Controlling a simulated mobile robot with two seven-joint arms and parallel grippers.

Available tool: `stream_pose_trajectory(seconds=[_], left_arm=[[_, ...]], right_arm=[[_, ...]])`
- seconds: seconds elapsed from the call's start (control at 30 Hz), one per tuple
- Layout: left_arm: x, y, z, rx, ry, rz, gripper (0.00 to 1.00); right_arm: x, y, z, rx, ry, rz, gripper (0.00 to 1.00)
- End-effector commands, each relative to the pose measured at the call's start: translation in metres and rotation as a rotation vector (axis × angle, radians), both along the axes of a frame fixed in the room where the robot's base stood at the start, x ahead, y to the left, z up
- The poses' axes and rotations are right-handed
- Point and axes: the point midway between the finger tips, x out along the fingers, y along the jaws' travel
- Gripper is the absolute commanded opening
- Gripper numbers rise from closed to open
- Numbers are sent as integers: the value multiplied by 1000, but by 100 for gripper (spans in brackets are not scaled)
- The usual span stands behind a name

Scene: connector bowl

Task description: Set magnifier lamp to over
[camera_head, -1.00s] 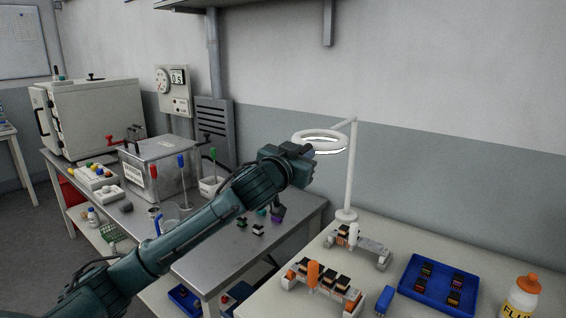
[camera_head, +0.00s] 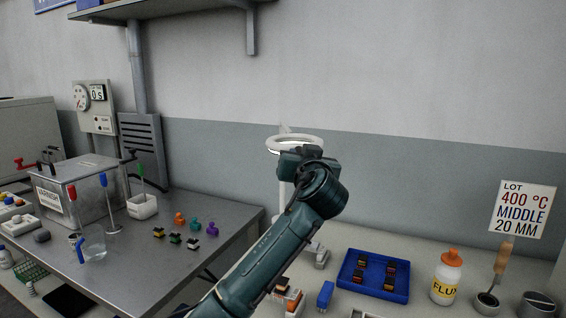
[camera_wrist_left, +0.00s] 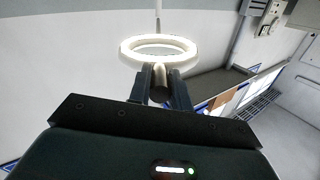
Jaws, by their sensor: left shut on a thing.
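The magnifier lamp is a white ring (camera_head: 294,139) on an arm from a white upright post (camera_head: 282,202); it stands at the back left of the light bench, against the wall. The ring lies about level, in front of the post top. In the left wrist view the lit ring (camera_wrist_left: 159,46) is just ahead of the fingers. My arm hides part of the post and bench. My right gripper is out of view.
The metal table (camera_head: 205,268) at left holds a tank (camera_head: 85,190) and small coloured parts.

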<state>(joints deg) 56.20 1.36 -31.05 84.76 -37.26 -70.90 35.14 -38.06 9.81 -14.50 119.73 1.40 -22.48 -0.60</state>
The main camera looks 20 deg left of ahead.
Motion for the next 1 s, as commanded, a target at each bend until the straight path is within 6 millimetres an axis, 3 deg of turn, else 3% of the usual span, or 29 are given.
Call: stream_pose_trajectory(seconds=[0.57, 0.6, 0.83, 1.0], left_arm=[[4, -12, 1, -1, -1, 15, 0], [4, -12, 1, -1, -1, 15, 21], [4, -12, 1, 0, -2, 16, 40], [4, -11, 0, 0, -2, 18, 41]], right_arm=[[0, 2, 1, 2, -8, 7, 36], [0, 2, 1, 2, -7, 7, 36], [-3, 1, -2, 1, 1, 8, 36], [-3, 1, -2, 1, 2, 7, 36]])
